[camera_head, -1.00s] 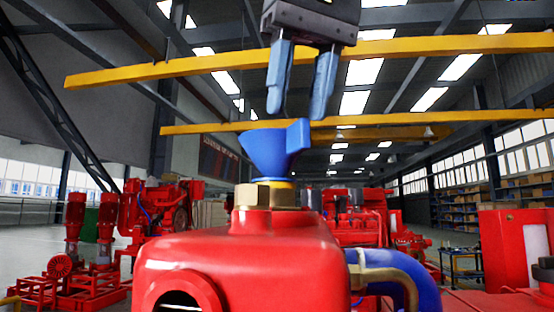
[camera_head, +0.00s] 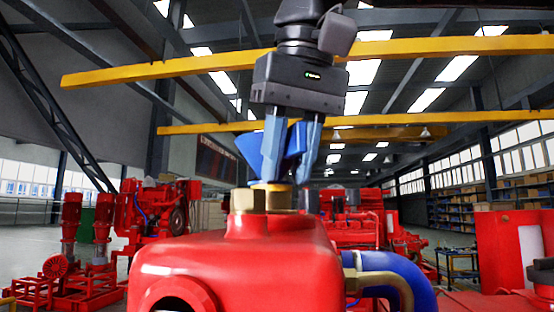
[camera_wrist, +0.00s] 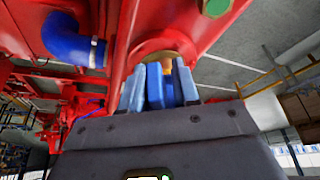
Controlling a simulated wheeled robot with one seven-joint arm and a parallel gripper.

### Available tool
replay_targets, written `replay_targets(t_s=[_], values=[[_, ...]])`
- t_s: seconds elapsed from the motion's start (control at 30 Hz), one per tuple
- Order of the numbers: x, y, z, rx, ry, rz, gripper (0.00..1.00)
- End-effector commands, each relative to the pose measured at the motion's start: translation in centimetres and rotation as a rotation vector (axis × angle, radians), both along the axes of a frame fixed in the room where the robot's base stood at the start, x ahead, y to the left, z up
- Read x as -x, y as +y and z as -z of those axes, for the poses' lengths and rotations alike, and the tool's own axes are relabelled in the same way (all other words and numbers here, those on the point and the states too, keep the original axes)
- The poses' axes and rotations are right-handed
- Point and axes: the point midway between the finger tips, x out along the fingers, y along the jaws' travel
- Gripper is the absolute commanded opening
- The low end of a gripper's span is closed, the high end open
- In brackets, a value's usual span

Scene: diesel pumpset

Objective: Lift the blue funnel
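The blue funnel (camera_head: 250,151) stands upright on the brass hex fitting (camera_head: 262,199) on top of the red tank (camera_head: 235,262). A flat blue tab (camera_head: 294,140) rises at the funnel's right side. My gripper (camera_head: 288,181) points down, with its two light-blue fingers apart on either side of the tab, and the near finger hides part of the funnel. In the wrist view, the dark-blue funnel part (camera_wrist: 155,86) shows between my gripper's fingers (camera_wrist: 161,72). I see no clear grip on it.
A blue hose (camera_head: 400,272) and a brass-coloured pipe curve out of the tank's right side. Red pumpsets (camera_head: 160,215) stand behind on the left and in the middle. Yellow beams (camera_head: 300,61) cross high in the background. The space above the funnel holds only my arm.

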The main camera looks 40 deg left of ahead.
Motion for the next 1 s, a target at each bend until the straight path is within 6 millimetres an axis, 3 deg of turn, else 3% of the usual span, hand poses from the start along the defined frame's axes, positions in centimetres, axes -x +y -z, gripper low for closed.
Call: replay_targets(t_s=[0.3, 0.77, 1.0], values=[[0.0, 0.0, 0.0, 0.000, 0.000, 0.000, 0.00], [0.0, 0.0, -0.3, 0.000, 0.000, 0.000, 0.00], [0.1, 0.1, -2.8, -0.003, 0.001, 0.000, 0.00]])
